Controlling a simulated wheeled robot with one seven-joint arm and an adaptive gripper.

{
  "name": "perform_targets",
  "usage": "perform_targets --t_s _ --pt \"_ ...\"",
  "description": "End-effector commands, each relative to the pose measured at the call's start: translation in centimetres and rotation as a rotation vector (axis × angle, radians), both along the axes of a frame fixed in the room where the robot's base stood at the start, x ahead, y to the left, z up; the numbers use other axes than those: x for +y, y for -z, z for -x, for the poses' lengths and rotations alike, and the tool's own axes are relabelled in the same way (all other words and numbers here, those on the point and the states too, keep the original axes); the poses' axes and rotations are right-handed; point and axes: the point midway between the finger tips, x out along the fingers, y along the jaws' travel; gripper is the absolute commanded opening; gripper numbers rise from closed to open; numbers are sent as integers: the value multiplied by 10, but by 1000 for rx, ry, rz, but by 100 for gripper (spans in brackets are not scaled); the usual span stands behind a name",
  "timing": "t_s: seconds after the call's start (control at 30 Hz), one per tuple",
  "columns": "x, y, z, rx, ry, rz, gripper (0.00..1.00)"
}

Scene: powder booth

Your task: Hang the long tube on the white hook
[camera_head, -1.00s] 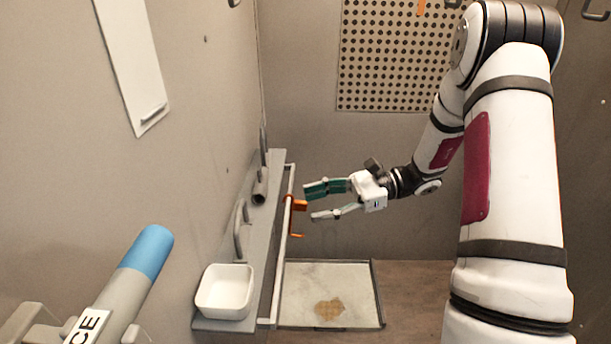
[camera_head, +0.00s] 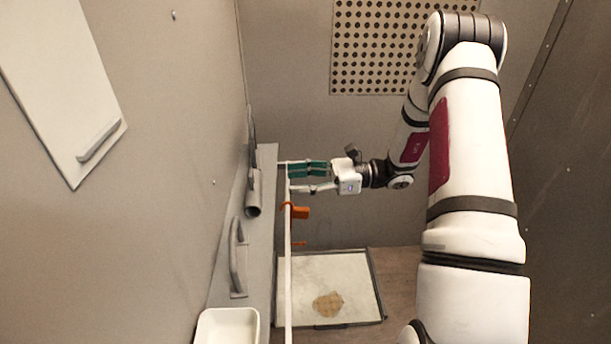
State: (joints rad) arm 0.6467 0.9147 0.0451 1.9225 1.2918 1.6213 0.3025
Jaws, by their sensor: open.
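My gripper (camera_head: 292,179) is open at the far end of the white rail (camera_head: 288,270) along the shelf front. Its fingertips overlap the rail in the picture; I cannot tell whether they touch it. I see nothing held between the fingers. A grey tube-shaped piece (camera_head: 254,194) is at the shelf's far part, left of my gripper. I cannot tell whether it is the long tube. An orange hook (camera_head: 299,212) is on the rail, just nearer than my gripper. I cannot make out a white hook for certain.
The grey shelf (camera_head: 226,262) runs along the left wall, with a curved grey handle (camera_head: 238,258) and a white bin (camera_head: 228,327). A framed pale panel (camera_head: 355,285) with a brown patch lies on the floor. A perforated panel (camera_head: 385,50) is on the back wall.

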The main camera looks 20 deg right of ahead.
Motion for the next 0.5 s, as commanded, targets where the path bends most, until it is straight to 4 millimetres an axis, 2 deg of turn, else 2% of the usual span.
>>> perform_targets --t_s 0.2,0.5 --pt "39 -1 -13 1 -5 -1 50" --pt "85 0 -29 0 -3 -1 50"
